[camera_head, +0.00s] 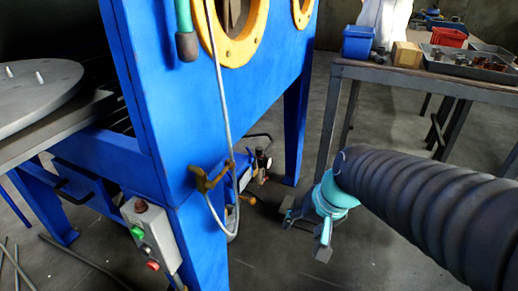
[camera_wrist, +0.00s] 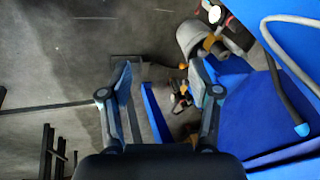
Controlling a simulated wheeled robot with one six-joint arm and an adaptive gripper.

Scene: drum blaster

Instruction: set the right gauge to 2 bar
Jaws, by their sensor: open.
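My gripper (camera_head: 306,232) is open and empty at the end of my dark ribbed arm, right of the blue cabinet's front legs. In the wrist view its two fingers (camera_wrist: 158,82) are spread apart, with floor and a blue bar showing between them. A small fitting with a dark round top (camera_head: 263,160), perhaps a gauge, sits behind the cabinet's front leg, left of and beyond my gripper. In the wrist view a small dark and red fitting (camera_wrist: 181,95) shows near the right finger. No dial reading or needle is legible, and I cannot tell which is the right gauge.
The blue cabinet (camera_head: 165,95) has yellow port rings, a grey hose (camera_head: 222,80) and a button box (camera_head: 152,236). A metal table (camera_head: 440,78) with a blue bin (camera_head: 357,42) and a tray stands at the back right. Floor around my gripper is mostly clear.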

